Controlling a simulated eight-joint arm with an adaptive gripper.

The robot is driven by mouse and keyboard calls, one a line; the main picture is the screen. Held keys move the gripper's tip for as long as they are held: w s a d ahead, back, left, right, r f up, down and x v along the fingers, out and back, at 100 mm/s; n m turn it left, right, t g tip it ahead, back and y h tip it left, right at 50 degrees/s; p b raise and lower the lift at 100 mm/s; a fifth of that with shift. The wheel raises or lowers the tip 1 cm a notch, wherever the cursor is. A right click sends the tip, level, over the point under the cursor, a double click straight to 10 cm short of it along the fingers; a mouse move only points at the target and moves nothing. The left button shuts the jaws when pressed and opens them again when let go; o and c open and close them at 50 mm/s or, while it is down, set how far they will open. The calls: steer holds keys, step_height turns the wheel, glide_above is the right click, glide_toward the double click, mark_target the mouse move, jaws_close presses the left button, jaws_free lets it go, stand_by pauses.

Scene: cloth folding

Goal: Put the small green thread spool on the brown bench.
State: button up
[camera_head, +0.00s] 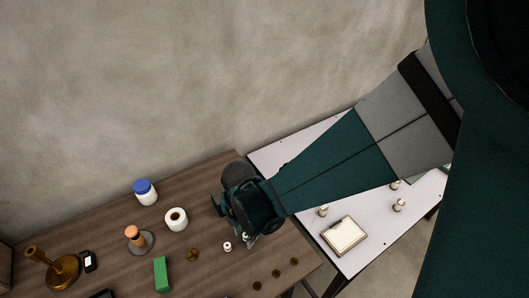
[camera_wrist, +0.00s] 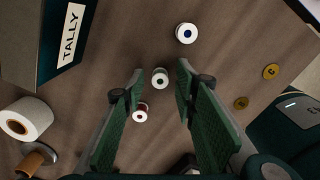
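Three small white spools lie on the brown bench (camera_head: 205,180) in the wrist view. One has a blue centre (camera_wrist: 186,33), one a dark centre (camera_wrist: 160,78) and one a red centre (camera_wrist: 140,112). I cannot make out a green one for sure; the dark centre is too small to tell. In the head view, one small white spool (camera_head: 227,246) shows beside my gripper (camera_head: 245,237), which hides part of the bench. In the wrist view my gripper (camera_wrist: 160,77) is open, its green fingers apart. The dark-centred spool appears between the fingertips, with no visible contact.
A white roll (camera_head: 176,219), blue-capped jar (camera_head: 145,192), orange-topped item (camera_head: 138,238), green block (camera_head: 161,274) and brass stand (camera_head: 60,268) stand on the bench. Brass discs (camera_head: 276,273) lie near its front edge. A pale table (camera_head: 300,145) holds a framed tray (camera_head: 344,235) and small pieces.

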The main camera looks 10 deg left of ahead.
steer(key=shift+r, duration=0.1)
stand_by(0.3)
step_height(320, 180, up, 12)
steer(key=p, duration=0.2)
steer(key=shift+p, duration=0.35)
stand_by(0.4)
steer(key=shift+r, duration=0.1)
stand_by(0.6)
steer(key=w+d+r+m+t+y, duration=0.1)
steer(key=w+d+r+m+t, duration=0.15)
steer(key=d+r+m, duration=0.45)
steer(key=w+d+r+m+t, duration=0.1)
steer(key=w+d+r+m, duration=0.3)
steer(key=d+m, duration=0.6)
steer(key=s+d+r+m+t, duration=0.1)
steer(key=d+r+m+t, duration=0.1)
steer(key=d+m, duration=0.5)
steer(key=s+d+r+m+t+h, duration=0.1)
steer(key=d+r+m, duration=0.3)
steer(key=d+m, duration=0.4)
steer(key=s+d, duration=0.1)
steer(key=d, duration=0.5)
steer(key=shift+s+t, duration=0.3)
steer(key=shift+t, duration=0.05)
